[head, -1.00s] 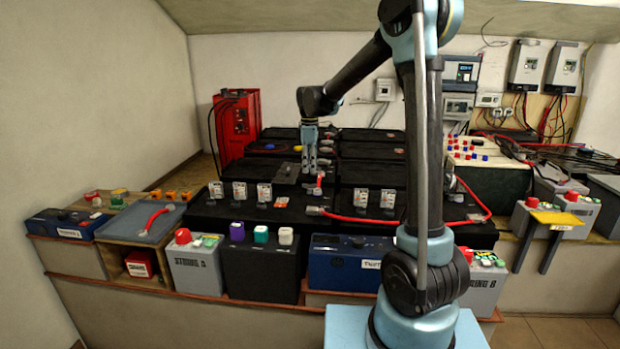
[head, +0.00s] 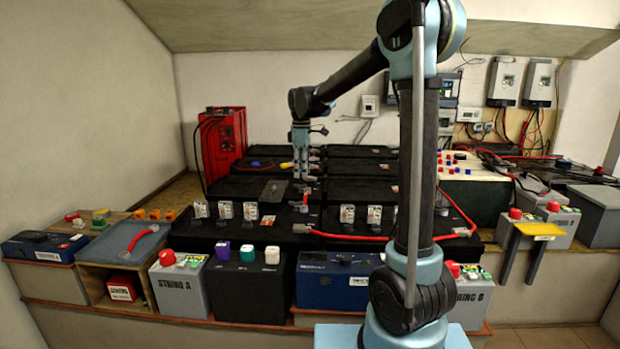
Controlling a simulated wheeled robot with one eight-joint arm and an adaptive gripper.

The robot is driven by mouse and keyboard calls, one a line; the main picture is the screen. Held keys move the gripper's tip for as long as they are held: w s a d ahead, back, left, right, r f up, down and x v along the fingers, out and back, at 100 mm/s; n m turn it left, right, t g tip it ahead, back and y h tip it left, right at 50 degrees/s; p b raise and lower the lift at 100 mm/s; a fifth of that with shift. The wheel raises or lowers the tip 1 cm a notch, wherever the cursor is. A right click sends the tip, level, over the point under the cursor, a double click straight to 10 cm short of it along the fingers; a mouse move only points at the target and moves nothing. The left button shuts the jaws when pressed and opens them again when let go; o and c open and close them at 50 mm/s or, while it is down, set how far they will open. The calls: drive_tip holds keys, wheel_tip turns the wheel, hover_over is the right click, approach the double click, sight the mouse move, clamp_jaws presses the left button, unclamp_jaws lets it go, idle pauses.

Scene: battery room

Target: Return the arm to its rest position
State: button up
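My gripper (head: 301,177) hangs from my arm over the black batteries, pointing down, near the middle of the bank. Its fingers look close together, but it is too small to tell whether they are open or shut. I see nothing clearly held in it. My arm rises from its pale blue base at the front right and reaches back and left to the gripper. Whether the fingertips touch the battery top or the cable end beneath them cannot be made out.
Black batteries (head: 257,235) fill the bench. A red cable (head: 350,237) crosses them. The String A box (head: 180,290), a blue unit (head: 338,284) and the String B box (head: 470,298) line the front. A red cabinet (head: 222,148) stands behind left. Air above the batteries is clear.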

drive_tip(key=s+d+m+t, duration=0.1)
drive_tip(key=s+d+m, duration=0.7)
drive_tip(key=s+d, duration=0.9)
drive_tip(key=s+d+f+m, duration=0.4)
drive_tip(key=s+f, duration=0.3)
drive_tip(key=s, duration=0.1)
drive_tip(key=s+d+f+m+t, duration=0.1)
drive_tip(key=s+d+f+m, duration=0.3)
drive_tip(key=s+f, duration=0.3)
drive_tip(key=shift+s+d+m, duration=0.2)
drive_tip(key=shift+s+m, duration=0.1)
drive_tip(key=shift+s, duration=0.9)
drive_tip(key=shift+w+f, duration=0.2)
drive_tip(key=shift+w, duration=0.25)
